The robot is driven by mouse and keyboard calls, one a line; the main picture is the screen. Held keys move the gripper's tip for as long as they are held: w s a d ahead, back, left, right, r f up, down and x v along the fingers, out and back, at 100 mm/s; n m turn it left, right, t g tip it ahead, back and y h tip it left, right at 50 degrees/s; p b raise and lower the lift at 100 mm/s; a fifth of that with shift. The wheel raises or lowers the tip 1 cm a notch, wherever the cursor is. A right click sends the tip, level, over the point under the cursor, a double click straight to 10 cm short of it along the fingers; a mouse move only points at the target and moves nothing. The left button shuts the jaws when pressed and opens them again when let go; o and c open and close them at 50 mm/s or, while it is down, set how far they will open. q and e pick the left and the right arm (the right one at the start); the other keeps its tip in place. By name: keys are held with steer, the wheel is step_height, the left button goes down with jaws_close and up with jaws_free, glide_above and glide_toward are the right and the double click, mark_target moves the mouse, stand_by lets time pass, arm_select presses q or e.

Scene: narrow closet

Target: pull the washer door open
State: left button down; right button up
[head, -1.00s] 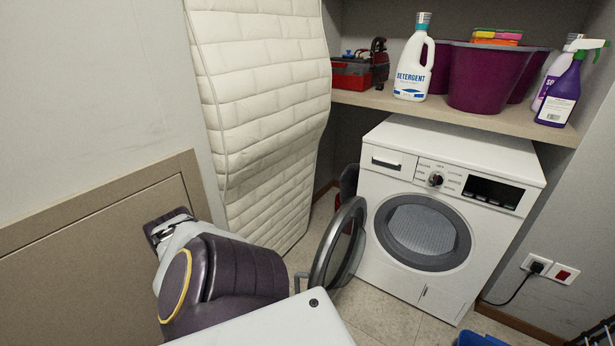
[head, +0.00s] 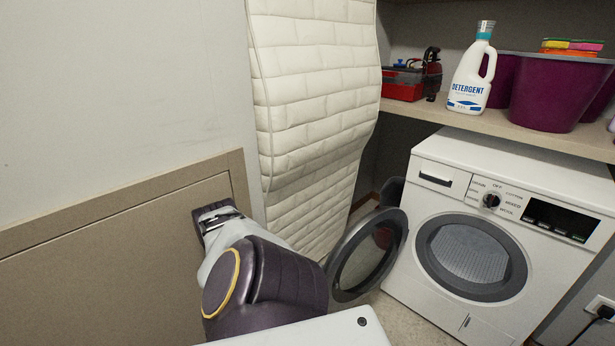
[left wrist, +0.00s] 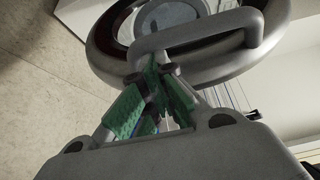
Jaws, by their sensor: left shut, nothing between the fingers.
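The white washer (head: 432,268) stands at the right in the head view, its round opening (head: 471,256) showing. Its round, dark-rimmed door (head: 334,272) stands open to the left of the opening. In the left wrist view the door's grey ring (left wrist: 105,45) and arched handle (left wrist: 195,37) are just ahead of my left gripper (left wrist: 160,72). Its green-padded fingers are shut and empty, with the tips close under the handle, not around it. I cannot tell if they touch it. In the head view my left arm hides the left gripper and the handle. My right gripper is out of view.
A white quilted mattress (head: 312,110) leans behind the door. A tan panel (head: 100,270) lines the left wall. A shelf (head: 430,112) above the washer holds a detergent bottle (head: 468,85), a red toolbox (head: 403,88) and a purple tub (head: 550,95). Little floor shows.

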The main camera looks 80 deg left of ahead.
arm_select(q)
steer(key=shift+r, duration=0.15)
step_height(320, 180, up, 10)
steer(key=shift+f, duration=0.2)
stand_by(1.2)
stand_by(0.8)
